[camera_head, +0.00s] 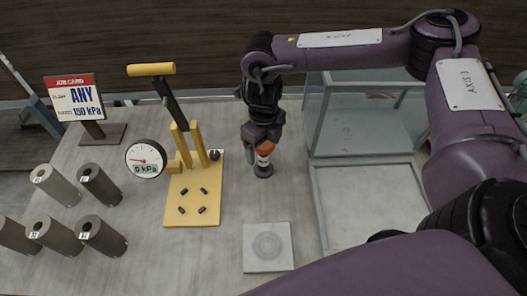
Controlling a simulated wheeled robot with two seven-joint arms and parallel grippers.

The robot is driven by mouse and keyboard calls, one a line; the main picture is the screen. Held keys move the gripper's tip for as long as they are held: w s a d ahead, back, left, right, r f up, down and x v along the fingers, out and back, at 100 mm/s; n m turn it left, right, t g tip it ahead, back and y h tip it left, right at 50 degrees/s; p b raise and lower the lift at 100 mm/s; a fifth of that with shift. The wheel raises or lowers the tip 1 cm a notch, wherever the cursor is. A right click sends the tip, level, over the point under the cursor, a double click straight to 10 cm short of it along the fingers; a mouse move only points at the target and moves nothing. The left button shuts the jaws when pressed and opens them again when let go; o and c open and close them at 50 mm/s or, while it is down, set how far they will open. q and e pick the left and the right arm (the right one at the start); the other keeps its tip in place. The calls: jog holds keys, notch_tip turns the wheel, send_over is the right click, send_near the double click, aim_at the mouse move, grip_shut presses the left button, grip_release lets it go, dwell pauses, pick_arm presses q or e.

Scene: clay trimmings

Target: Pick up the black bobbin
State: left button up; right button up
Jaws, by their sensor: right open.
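My right gripper (263,148) points down over the table, right of the yellow press. It is open, with its fingers around or just above a small upright object (263,169) that has an orange top, a pale band and a black base. The gripper partly hides this object, and I cannot tell whether the fingers touch it. Its black base is the nearest match to a black bobbin, but I cannot be sure that it is one. My left gripper is not in view.
A yellow press (193,211) with a lever and a 0 kPa gauge (146,159) stands left of the gripper. Several grey cylinders (101,184) stand farther left, near a job card (75,98). A square plate (267,248) lies in front; a glass-walled case (362,130) is at right.

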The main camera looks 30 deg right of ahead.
jog(key=shift+f, duration=0.25)
jog(key=c, duration=1.2)
jog(key=shift+r, duration=0.15)
jog(key=shift+w+r, duration=0.1)
jog(key=shift+r, duration=0.5)
notch_tip(320, 180, up, 5)
jog(key=shift+r+b, duration=0.2)
jog(key=shift+b, duration=0.3)
notch_tip(320, 180, up, 13)
jog(key=shift+a+r+p, duration=0.1)
jog(key=shift+a+p, duration=0.05)
jog(key=shift+p, duration=0.8)
